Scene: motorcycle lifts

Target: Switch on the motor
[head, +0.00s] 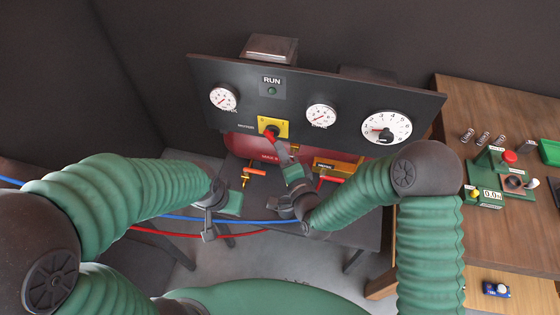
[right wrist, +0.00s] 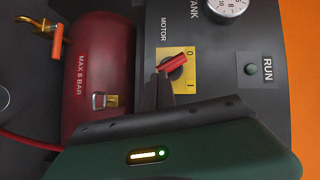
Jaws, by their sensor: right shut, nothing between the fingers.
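The motor switch is a rotary knob with a red handle on a yellow plate (head: 282,122), low on the dark panel. In the right wrist view the red handle (right wrist: 174,62) points toward the 0 mark, with the 1 mark on the other side. The RUN lamp (head: 272,91) above it looks dark green and unlit; it also shows in the right wrist view (right wrist: 252,69). My right gripper (head: 282,152) is shut and empty, with its tips right beside the knob; I cannot tell whether they touch it. My left gripper (head: 212,212) hangs lower left, its jaw state unclear.
Gauges (head: 321,117) flank the switch on the panel. A red tank (right wrist: 103,75) marked MAX 8 BAR and an orange-handled valve (head: 255,171) lie below. Blue and red hoses run left. A wooden bench (head: 490,245) with small parts stands right.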

